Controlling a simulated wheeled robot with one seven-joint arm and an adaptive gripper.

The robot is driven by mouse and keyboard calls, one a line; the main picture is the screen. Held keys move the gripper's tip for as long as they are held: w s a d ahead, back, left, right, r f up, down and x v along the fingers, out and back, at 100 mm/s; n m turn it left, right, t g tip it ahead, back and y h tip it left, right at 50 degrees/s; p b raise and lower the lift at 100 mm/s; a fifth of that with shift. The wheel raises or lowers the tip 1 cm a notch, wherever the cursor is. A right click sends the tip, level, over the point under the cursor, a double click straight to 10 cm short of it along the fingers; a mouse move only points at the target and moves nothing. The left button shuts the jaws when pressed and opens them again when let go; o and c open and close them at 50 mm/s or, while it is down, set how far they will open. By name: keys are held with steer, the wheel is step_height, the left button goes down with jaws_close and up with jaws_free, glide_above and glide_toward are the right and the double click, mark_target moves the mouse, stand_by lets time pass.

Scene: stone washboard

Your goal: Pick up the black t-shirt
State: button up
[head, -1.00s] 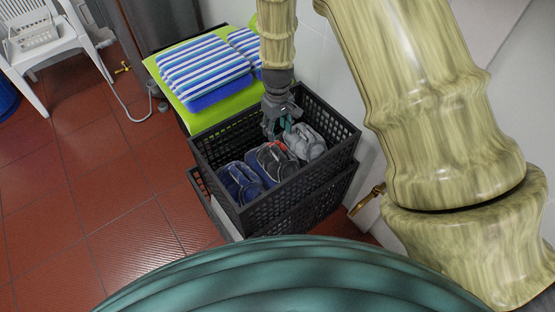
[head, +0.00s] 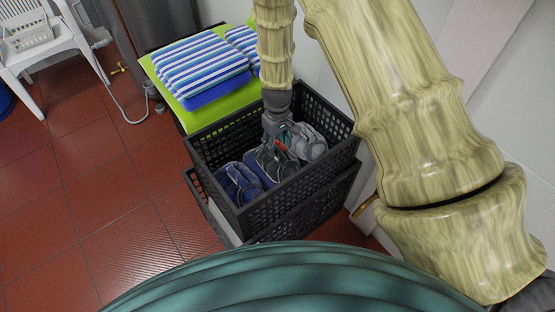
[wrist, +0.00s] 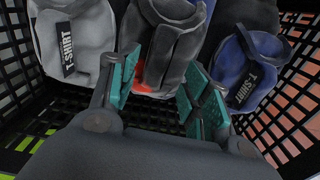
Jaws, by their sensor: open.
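The black t-shirt (head: 277,163) is rolled up in the middle of a row of rolled shirts inside a black plastic crate (head: 280,203). A small red-orange patch shows on it. In the wrist view the black t-shirt (wrist: 170,45) lies just ahead of and between the teal fingers of my gripper (wrist: 163,88). The fingers are spread apart with nothing held. In the head view my gripper (head: 275,138) points down inside the crate at the black t-shirt, hiding part of it. I cannot tell whether the fingers touch the cloth.
A grey t-shirt (wrist: 75,40) and a blue t-shirt (wrist: 245,65) lie close on either side. The crate walls enclose my gripper. Striped folded towels (head: 202,65) lie behind on a green surface. A white wall is to the right, and a white chair (head: 45,45) stands far left.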

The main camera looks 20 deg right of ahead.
mark_target(278, 150)
step_height(278, 150, down, 5)
steer(key=shift+w+d, duration=0.1)
jaws_close()
stand_by(0.4)
